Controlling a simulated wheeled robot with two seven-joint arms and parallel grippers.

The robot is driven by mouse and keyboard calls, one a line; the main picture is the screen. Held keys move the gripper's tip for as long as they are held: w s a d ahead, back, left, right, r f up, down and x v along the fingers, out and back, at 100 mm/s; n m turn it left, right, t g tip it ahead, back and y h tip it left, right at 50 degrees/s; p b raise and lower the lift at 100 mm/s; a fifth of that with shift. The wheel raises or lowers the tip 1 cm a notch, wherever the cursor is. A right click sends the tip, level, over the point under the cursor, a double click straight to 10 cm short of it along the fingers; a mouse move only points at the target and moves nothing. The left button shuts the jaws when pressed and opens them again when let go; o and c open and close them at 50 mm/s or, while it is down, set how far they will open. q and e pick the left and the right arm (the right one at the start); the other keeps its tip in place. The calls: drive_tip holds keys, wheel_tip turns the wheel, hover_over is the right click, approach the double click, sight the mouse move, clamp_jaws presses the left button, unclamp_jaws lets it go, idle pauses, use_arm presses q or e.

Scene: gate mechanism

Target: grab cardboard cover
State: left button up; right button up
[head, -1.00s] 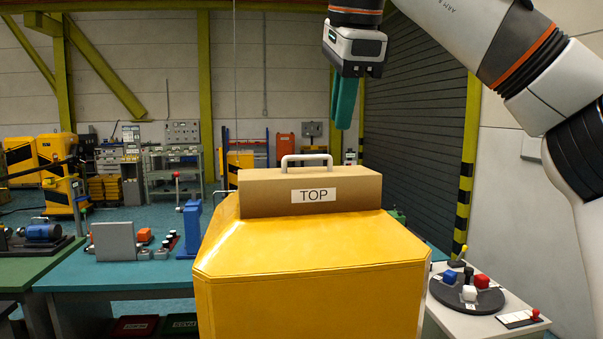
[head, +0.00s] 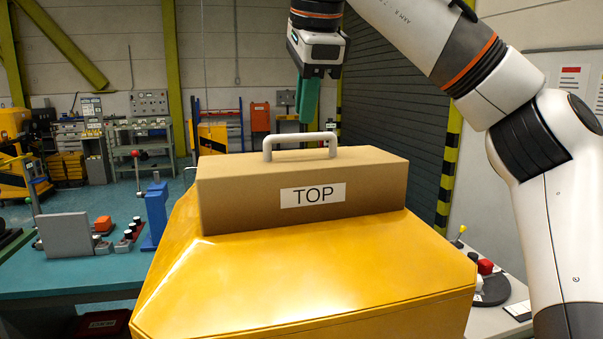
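The cardboard cover (head: 245,202) is a brown box-shaped piece with a white "TOP" label, sitting upright on top of a yellow housing (head: 320,270). A light grey handle (head: 300,138) stands up from the cover's top. My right gripper (head: 306,116) hangs above and behind the handle in the picture, with its green fingers pointing down, apart from the handle. Its fingers overlap side-on, so the gap between them cannot be judged. Nothing is visible in it. My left gripper is not in view.
A teal workbench (head: 60,280) with a blue fixture (head: 156,212) and a grey block (head: 66,235) stands at the left. At the right, a light table carries a dark round base (head: 492,290) with coloured knobs. My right arm fills the right side.

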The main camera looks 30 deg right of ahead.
sight(301, 136)
drive_tip(key=w+f, duration=0.1)
drive_tip(key=w+f+p, duration=0.1)
drive_tip(key=f, duration=0.1)
drive_tip(key=shift+w+d+p, duration=0.1)
drive_tip(key=shift+d+p, duration=0.2)
drive_tip(key=shift+d, duration=0.05)
drive_tip(key=shift+p+x, duration=0.45)
drive_tip(key=shift+x, duration=0.6)
drive_tip(key=shift+d+f, duration=0.1)
drive_tip(key=shift+f, duration=0.3)
drive_tip(key=shift+w+f, duration=0.2)
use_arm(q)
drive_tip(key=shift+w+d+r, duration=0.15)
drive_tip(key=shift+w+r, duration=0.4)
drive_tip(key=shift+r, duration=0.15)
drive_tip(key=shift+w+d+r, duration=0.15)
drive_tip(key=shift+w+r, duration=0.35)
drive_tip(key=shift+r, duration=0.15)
use_arm(e)
drive_tip(key=shift+r, duration=0.1)
clamp_jaws()
